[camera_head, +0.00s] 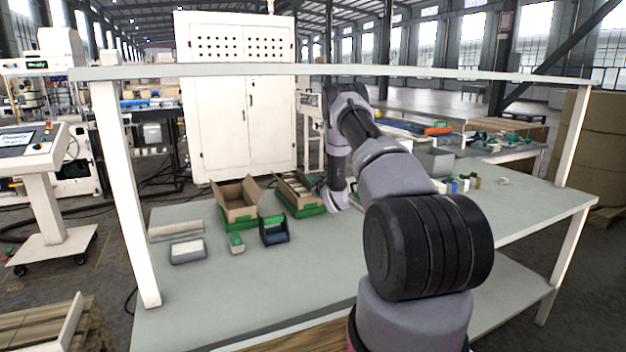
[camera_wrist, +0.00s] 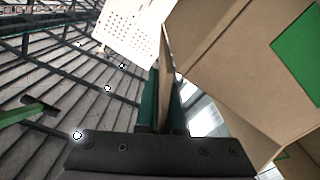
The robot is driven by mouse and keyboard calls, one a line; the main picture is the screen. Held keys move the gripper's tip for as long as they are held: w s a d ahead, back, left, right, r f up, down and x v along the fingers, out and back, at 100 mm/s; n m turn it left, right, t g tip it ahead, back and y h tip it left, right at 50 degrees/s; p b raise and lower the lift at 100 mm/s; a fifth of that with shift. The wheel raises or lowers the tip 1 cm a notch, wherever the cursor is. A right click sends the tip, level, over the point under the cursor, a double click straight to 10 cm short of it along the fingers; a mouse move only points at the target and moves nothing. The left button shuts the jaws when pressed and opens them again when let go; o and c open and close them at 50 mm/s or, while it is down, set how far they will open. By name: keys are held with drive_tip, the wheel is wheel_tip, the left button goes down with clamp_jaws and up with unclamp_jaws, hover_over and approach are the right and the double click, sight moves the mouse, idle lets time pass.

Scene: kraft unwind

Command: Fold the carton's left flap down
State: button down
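Two brown and green cartons stand on the grey table in the head view. The left carton (camera_head: 237,203) is open with its flaps raised and splayed. The right carton (camera_head: 299,196) is open, with pale items inside. My gripper reaches down at the right carton's right side in the head view, its fingertips not clear there. In the wrist view a thin upright cardboard flap (camera_wrist: 166,75) shows edge-on between the dark green fingers of my gripper (camera_wrist: 164,110). Whether they press on it is not clear. The carton's brown walls, with a green patch, fill the right of that view.
A dark tape dispenser (camera_head: 273,230), a small green tool (camera_head: 236,243) and a grey tray (camera_head: 188,251) lie in front of the cartons. Small bottles (camera_head: 463,184) stand farther right. A white shelf beam crosses above the table; its front middle is clear.

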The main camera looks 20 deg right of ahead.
drive_tip(key=n, duration=0.1)
drive_tip(key=a+n, duration=0.1)
drive_tip(key=shift+f+n, duration=0.3)
drive_tip(key=shift+f, duration=0.1)
drive_tip(key=shift+a+f+n, duration=0.2)
drive_tip(key=shift+f+n, duration=0.05)
drive_tip(key=shift+n, duration=0.5)
drive_tip(key=shift+a+f+n, duration=0.2)
drive_tip(key=shift+n, duration=0.55)
drive_tip(key=c, duration=1)
unclamp_jaws()
drive_tip(key=shift+c, duration=0.2)
